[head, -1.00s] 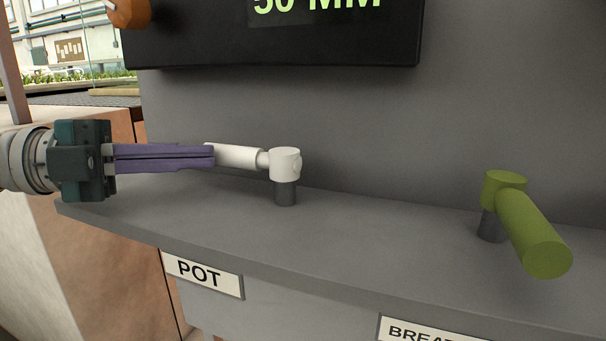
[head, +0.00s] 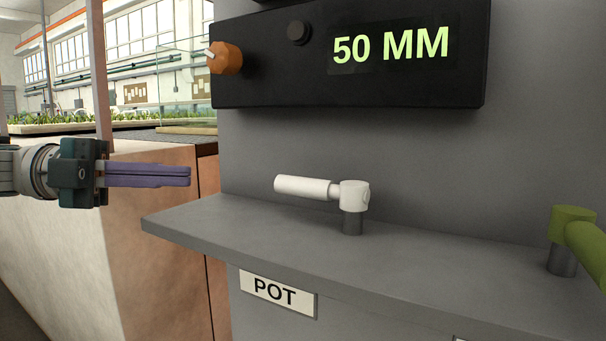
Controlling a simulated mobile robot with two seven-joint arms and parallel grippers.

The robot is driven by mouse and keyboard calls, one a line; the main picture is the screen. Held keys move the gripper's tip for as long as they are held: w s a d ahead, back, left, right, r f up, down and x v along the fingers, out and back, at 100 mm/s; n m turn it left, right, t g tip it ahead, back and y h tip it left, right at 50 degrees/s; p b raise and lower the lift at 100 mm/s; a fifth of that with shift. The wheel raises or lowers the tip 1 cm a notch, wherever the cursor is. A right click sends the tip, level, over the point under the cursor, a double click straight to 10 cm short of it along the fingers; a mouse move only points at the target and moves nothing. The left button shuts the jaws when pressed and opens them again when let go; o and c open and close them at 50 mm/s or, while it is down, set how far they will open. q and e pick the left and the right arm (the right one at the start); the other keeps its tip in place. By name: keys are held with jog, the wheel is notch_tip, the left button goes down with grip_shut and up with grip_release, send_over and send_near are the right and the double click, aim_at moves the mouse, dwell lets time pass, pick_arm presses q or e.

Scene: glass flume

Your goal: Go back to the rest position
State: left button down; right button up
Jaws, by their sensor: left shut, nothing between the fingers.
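My left gripper (head: 188,175) is shut and empty, its purple fingers together and pointing right. It is left of the grey shelf and apart from the white lever. The white lever (head: 308,187) stands on a dark post on the shelf, its handle pointing left, above the POT label (head: 278,291). The green lever (head: 588,245) is at the right edge, partly cut off, its handle pointing toward me. My right gripper is not in view.
The grey shelf (head: 250,228) juts out from a grey panel. A black box above it has a display (head: 391,48) reading 50 MM, an orange knob (head: 225,58) and a dark button (head: 298,32). A tan block (head: 150,250) stands at the left.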

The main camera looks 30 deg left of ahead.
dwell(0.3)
pick_arm(q)
jog(key=w+d+r+n+t+y+p, duration=0.1)
jog(key=w+d+n+t+p, duration=0.1)
jog(key=p, duration=0.1)
jog(key=w+d+r+n+t+y+p, duration=0.1)
jog(key=w+d+n+t+p, duration=0.1)
jog(key=n+p, duration=0.1)
jog(key=w+d+r+n+t+y+p, duration=0.1)
jog(key=w+d+n+y+p, duration=0.1)
jog(key=d+p, duration=0.1)
jog(key=shift+d+r+t, duration=0.1)
jog(key=shift+r+t, duration=0.2)
jog(key=shift+t, duration=0.1)
jog(key=s+d+r+n+g+y+p, duration=0.2)
jog(key=s+d+n+g+y+p, duration=0.15)
jog(key=s+n+p, duration=0.35)
jog(key=s+d+r+n+g+y+p, duration=0.1)
jog(key=s+d+n+g+y+p, duration=0.25)
jog(key=s+p, duration=0.5)
jog(key=s+d+r+n+g+y+p, duration=0.2)
jog(key=s+n+g+y+p, duration=0.15)
jog(key=s+n+p, duration=0.4)
notch_tip(320, 180, up, 38)
jog(key=s+g+p, duration=0.1)
jog(key=s+p, duration=0.1)
jog(key=p, duration=3.3)
jog(key=shift+s+a+f+p, duration=0.2)
jog(key=shift+s+f+p, duration=0.05)
jog(key=shift+s+p, duration=0.15)
